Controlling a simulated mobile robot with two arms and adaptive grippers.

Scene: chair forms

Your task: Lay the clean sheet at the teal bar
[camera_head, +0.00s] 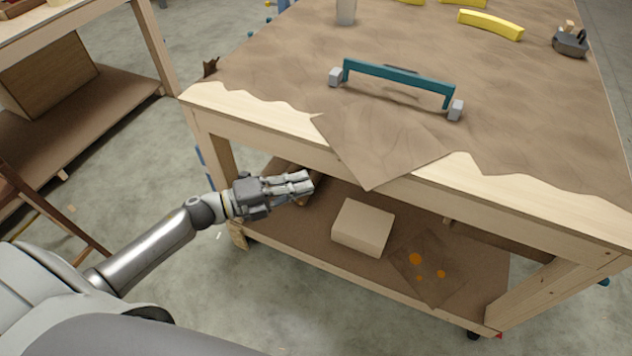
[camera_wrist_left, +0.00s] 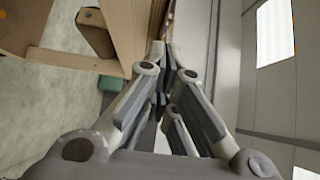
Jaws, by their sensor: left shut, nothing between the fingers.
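The teal bar (camera_head: 398,76) stands on the worktable top with a grey block at each end. A plain brown sheet (camera_head: 376,150) without visible spots lies just in front of the bar, and one corner hangs over the table's front edge. Another brown sheet with orange spots (camera_head: 430,285) lies on the lower shelf. My left gripper (camera_head: 308,184) is shut and empty, in front of the table below its top edge and left of the plain sheet. Its fingers also show closed together in the left wrist view (camera_wrist_left: 163,60). My right gripper is not in view.
A pale box (camera_head: 363,227) sits on the lower shelf (camera_head: 300,248) beside the spotted sheet. Yellow curved pieces (camera_head: 490,24), a grey cup (camera_head: 346,12) and a dark tool (camera_head: 570,42) are farther back on the table. Another wooden bench stands at the left.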

